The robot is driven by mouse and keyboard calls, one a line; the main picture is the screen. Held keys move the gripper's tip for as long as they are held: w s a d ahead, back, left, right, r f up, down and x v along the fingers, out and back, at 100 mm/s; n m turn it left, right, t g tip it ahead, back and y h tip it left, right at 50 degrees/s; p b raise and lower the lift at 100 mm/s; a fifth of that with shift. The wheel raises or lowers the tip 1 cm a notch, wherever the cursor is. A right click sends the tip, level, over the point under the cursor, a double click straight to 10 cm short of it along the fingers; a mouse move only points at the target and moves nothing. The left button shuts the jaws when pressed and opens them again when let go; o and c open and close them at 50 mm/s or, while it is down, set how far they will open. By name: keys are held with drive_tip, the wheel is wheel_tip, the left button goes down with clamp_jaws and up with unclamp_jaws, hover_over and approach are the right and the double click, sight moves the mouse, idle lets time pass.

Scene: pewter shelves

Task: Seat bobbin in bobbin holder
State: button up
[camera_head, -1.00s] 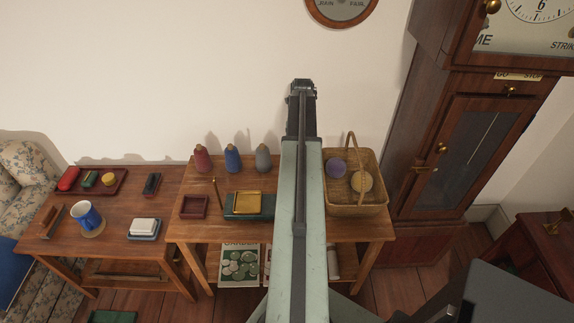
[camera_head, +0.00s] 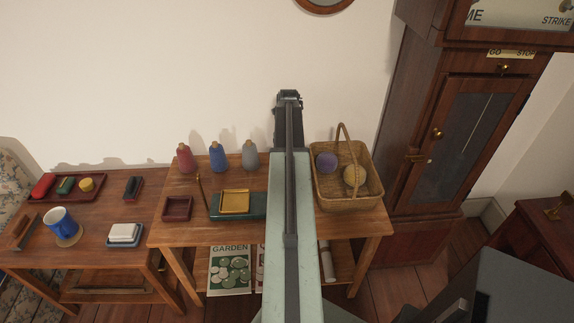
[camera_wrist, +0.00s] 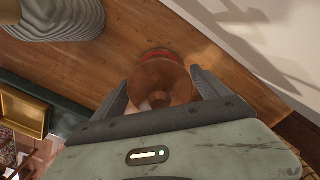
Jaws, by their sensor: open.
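A brown wooden bobbin (camera_wrist: 160,76) with a reddish band at its far edge stands on the wooden table top in the wrist view. My gripper (camera_wrist: 158,88) is open, its two dark fingers on either side of the bobbin; I cannot tell whether they touch it. In the head view my gripper (camera_head: 289,97) is at the top of my arm, right of the grey cone, and my arm hides the bobbin. No bobbin holder is clearly identifiable; a thin upright peg (camera_head: 200,192) stands beside a small dark red square tray (camera_head: 177,208) on the same table.
Red (camera_head: 184,158), blue (camera_head: 217,157) and grey (camera_head: 249,155) thread cones stand left of my arm. The grey one also shows in the wrist view (camera_wrist: 50,17). A wicker basket (camera_head: 347,204) stands right of my arm.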

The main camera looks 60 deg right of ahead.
drive_tip(key=shift+r, duration=0.1)
drive_tip(key=c, duration=1.2)
drive_tip(key=shift+o, duration=0.2)
wheel_tip(320, 180, up, 10)
drive_tip(key=p, duration=1)
drive_tip(key=shift+r, duration=0.15)
